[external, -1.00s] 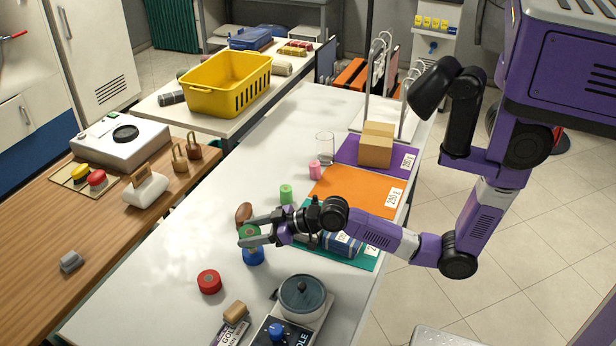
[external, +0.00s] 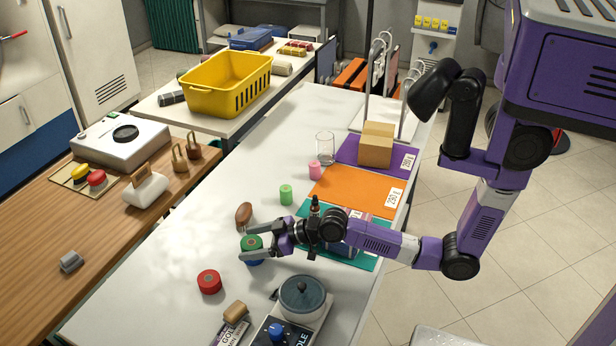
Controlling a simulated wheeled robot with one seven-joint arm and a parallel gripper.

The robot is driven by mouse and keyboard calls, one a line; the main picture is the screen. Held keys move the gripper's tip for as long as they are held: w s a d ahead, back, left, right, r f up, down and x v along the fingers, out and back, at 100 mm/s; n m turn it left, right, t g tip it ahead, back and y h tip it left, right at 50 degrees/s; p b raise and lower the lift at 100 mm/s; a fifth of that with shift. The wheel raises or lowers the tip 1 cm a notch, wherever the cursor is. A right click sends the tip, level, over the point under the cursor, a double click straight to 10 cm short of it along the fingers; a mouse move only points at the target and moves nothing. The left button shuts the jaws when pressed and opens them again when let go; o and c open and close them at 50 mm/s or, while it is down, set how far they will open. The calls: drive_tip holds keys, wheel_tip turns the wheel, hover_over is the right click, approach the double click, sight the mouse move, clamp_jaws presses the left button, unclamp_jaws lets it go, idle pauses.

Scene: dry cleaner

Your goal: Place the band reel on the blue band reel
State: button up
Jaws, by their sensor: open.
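A green band reel (external: 251,242) sits on top of the blue band reel (external: 254,261), which stands on the white table. Only a little of the blue reel shows below it. My gripper (external: 249,247) is open, with its two fingers on either side of the reels. From this view I cannot tell whether the fingers touch the green reel. A red band reel (external: 209,281) stands apart on the table to the lower left.
A small green spool (external: 286,194) and a pink spool (external: 315,170) stand farther back.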

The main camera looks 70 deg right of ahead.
drive_tip(key=shift+r, duration=0.15)
drive_tip(key=v, duration=1.2)
drive_tip(key=shift+r, duration=0.1)
